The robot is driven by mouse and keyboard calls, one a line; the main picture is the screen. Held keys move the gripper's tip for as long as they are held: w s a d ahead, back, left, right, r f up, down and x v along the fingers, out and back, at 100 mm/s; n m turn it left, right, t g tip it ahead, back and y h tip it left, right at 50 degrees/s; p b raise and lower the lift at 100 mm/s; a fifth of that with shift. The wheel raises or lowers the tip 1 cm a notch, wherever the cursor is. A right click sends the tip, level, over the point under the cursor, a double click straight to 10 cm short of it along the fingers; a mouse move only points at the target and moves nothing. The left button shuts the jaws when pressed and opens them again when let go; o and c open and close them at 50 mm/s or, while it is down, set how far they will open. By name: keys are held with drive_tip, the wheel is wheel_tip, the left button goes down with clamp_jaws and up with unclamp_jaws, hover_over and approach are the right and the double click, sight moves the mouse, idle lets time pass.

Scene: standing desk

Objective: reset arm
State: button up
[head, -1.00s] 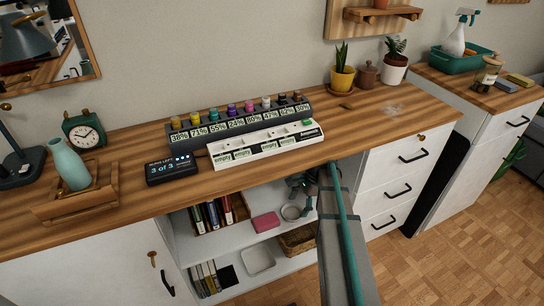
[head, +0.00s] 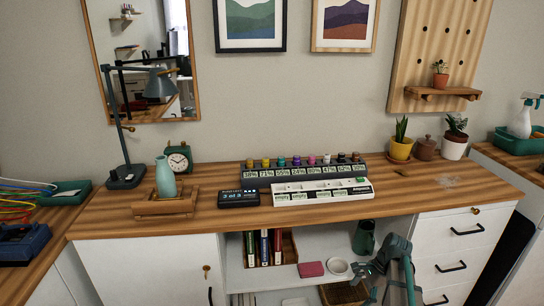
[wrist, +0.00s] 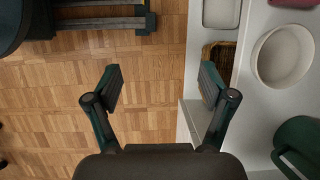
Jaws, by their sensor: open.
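My gripper (head: 382,277) is in front of the open shelf section under the desk, at the lower right of the head view. In the wrist view its two fingers (wrist: 161,88) are spread wide with nothing between them. Wooden floor and the edge of a white shelf show beneath them. The standing desk's wooden top (head: 320,219) runs across the head view, above my gripper.
On the shelves are a white bowl (head: 338,267), a pink box (head: 311,269), a green jug (head: 363,237) and a wicker basket (head: 343,293). The white drawers (head: 455,240) stand right of my arm. The desktop holds a charging rack (head: 305,174) and a lamp (head: 126,176).

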drive_tip(key=s+a+f+n+g+h, duration=0.1)
drive_tip(key=s+a+f+n, duration=0.1)
drive_tip(key=s+f+n, duration=0.3)
drive_tip(key=s+a+f+n+g, duration=0.2)
drive_tip(key=s+f, duration=0.4)
drive_tip(key=s, duration=0.1)
drive_tip(key=s+a+f+n+g+h, duration=0.1)
drive_tip(key=s+a+f+n, duration=0.25)
drive_tip(key=s+f, duration=0.25)
drive_tip(key=s+a+f+n+g+h, duration=0.1)
drive_tip(key=s+a+f+n+g, duration=0.15)
drive_tip(key=s, duration=0.65)
drive_tip(key=s+a+f+n+g, duration=0.1)
drive_tip(key=s+f, duration=0.2)
drive_tip(key=s, duration=0.5)
drive_tip(key=s+a+f+n+g+h, duration=0.1)
drive_tip(key=s+a+f+n+g, duration=0.1)
drive_tip(key=s, duration=0.7)
drive_tip(key=w+r+t+p, duration=0.1)
drive_tip(key=w+r+p, duration=0.1)
drive_tip(key=r+p, duration=0.6)
drive_tip(key=w+r+t+p, duration=0.2)
drive_tip(key=r+p, duration=0.5)
drive_tip(key=p, duration=0.4)
drive_tip(key=shift+w+r, duration=0.25)
drive_tip(key=shift+r, duration=0.1)
drive_tip(key=shift+o, duration=0.5)
